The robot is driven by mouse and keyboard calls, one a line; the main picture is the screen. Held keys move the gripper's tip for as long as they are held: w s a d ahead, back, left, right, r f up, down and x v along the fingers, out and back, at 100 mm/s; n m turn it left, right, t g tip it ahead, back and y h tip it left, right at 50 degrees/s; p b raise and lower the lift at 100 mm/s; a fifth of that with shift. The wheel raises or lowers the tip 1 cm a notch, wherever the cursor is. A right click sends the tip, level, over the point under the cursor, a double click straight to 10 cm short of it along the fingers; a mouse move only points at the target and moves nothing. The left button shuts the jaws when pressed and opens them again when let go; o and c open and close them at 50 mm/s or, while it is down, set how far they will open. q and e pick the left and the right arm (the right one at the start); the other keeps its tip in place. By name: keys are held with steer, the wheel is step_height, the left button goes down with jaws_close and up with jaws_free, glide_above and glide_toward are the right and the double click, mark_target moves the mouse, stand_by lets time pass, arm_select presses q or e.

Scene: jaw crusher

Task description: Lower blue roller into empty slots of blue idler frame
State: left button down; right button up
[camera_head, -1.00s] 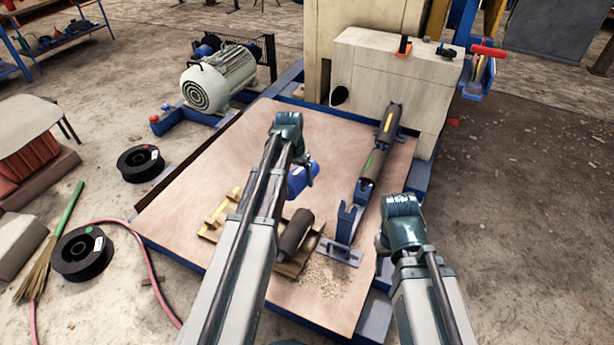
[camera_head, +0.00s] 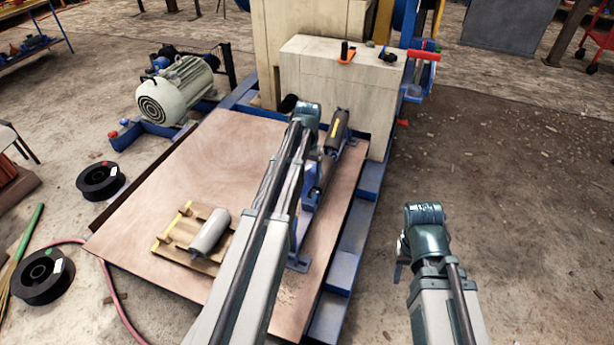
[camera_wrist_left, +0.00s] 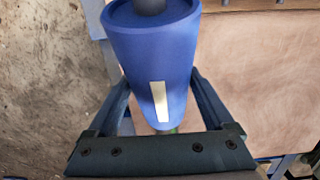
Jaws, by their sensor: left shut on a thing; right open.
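The blue roller (camera_wrist_left: 150,55), with a pale label strip, fills the middle of the left wrist view. My left gripper (camera_wrist_left: 152,85) is shut around it, a finger on each side. In the head view the left forearm and wrist hide the roller. The blue idler frame (camera_head: 300,262) runs along the board's right side, partly behind my left arm. A dark roller (camera_head: 336,130) with a yellow strip sits at its far end. The empty slots are hidden, and I cannot tell whether the blue roller touches the frame. My right gripper (camera_head: 401,262) is open and empty, right of the board.
A grey roller (camera_head: 209,231) lies on a wooden pallet (camera_head: 176,228) on the brown board (camera_head: 190,165). A pale machine housing (camera_head: 330,85) stands behind the frame, with a motor (camera_head: 178,90) to its left. Floor around my right gripper is clear.

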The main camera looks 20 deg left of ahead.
arm_select(q)
steer(key=shift+f, duration=0.2)
steer(key=shift+s+f+b, duration=0.45)
steer(key=shift+f+b, duration=0.35)
steer(key=shift+b, duration=0.05)
steer(key=shift+s+f+b, duration=0.45)
steer(key=shift+f+b, duration=0.35)
steer(key=shift+b, duration=0.05)
steer(key=shift+s+f+b, duration=0.45)
steer(key=shift+f+b, duration=0.35)
steer(key=shift+b, duration=0.05)
steer(key=shift+s+d+f+b, duration=0.1)
steer(key=shift+s+f+b, duration=0.4)
steer(key=shift+f+b, duration=0.4)
steer(key=shift+s+f+b, duration=0.5)
steer(key=shift+f+b, duration=0.4)
jaws_free()
steer(key=shift+r, duration=0.1)
steer(key=r+p, duration=0.4)
steer(key=w+r+p, duration=0.1)
steer(key=r+p, duration=0.8)
steer(key=p, duration=0.1)
steer(key=shift+w+r, duration=0.2)
steer(key=shift+r, duration=0.2)
stand_by(0.3)
